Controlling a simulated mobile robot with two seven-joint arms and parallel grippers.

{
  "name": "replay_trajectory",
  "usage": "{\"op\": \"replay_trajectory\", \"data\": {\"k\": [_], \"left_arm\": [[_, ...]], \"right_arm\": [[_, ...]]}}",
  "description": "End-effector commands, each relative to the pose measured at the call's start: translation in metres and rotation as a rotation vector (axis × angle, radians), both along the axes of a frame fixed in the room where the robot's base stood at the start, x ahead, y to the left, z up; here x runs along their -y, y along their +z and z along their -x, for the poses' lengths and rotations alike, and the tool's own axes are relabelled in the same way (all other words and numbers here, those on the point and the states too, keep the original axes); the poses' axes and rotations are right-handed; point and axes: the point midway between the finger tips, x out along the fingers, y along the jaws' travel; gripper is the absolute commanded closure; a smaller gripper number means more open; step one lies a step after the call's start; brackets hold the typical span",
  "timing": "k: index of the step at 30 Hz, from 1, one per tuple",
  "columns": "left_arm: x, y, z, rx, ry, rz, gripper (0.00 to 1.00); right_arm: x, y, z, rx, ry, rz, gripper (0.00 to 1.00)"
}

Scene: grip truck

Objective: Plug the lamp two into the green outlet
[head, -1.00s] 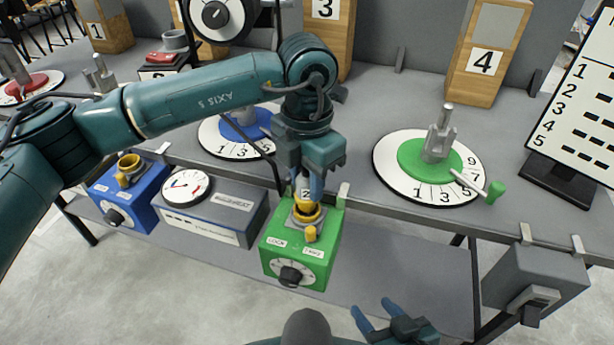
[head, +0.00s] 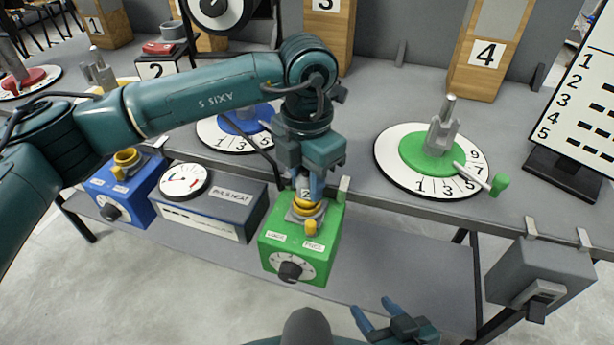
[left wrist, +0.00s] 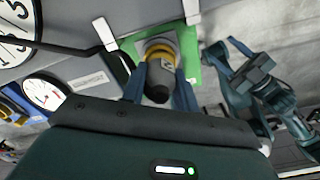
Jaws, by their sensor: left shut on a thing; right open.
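The green outlet (head: 300,258) is a green box with a dial on its front, hung at the table's front edge. My left gripper (head: 309,182) is above it, pointing down, shut on the plug marked 2 (head: 306,195). The plug's lower end is at the yellow ring socket (head: 306,208) on top of the box; how deep it sits I cannot tell. In the left wrist view the fingers flank the plug (left wrist: 160,75), with the green box (left wrist: 193,68) beyond. My right gripper (head: 385,318) is open and empty, low at the front.
A blue outlet box (head: 128,187) and a grey meter box (head: 205,205) hang to the left. A green dial with a lever (head: 430,157) stands on the table (head: 345,130) at right. A grey switch box (head: 540,275) hangs at the right edge.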

Motion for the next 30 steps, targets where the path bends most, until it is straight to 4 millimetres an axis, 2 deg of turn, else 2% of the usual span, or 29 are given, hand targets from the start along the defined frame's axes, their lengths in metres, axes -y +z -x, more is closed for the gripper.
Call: {"op": "replay_trajectory", "data": {"k": [10, 11, 12, 19, 24, 30], "left_arm": [[0.0, -0.007, -0.0001, 0.001, 0.0, 0.001, 0.96], [-0.0001, -0.0062, -0.0002, 0.001, 0.0, 0.001, 0.69], [-0.0001, -0.0058, -0.0002, 0.001, 0.0, 0.001, 0.66], [0.0, -0.0059, -0.0001, 0.001, 0.0, 0.001, 0.47], [-0.0001, -0.006, -0.0001, 0.0, 0.0, 0.0, 0.45], [-0.0001, -0.0063, 0.0001, 0.0, 0.0, 0.0, 0.31]], "right_arm": [[0.0, -0.0067, 0.0, 0.0, 0.0, 0.0, 0.51], [0.0, -0.0061, 0.0, 0.0, 0.0, 0.0, 0.51], [0.0, -0.0056, 0.0, 0.0, 0.0, 0.0, 0.51], [0.0, -0.0056, 0.0, 0.0, 0.0, 0.0, 0.51], [0.0, -0.0057, 0.0, 0.0, 0.0, 0.0, 0.51], [0.0, -0.0057, 0.0, 0.0, 0.0, 0.0, 0.51]]}}
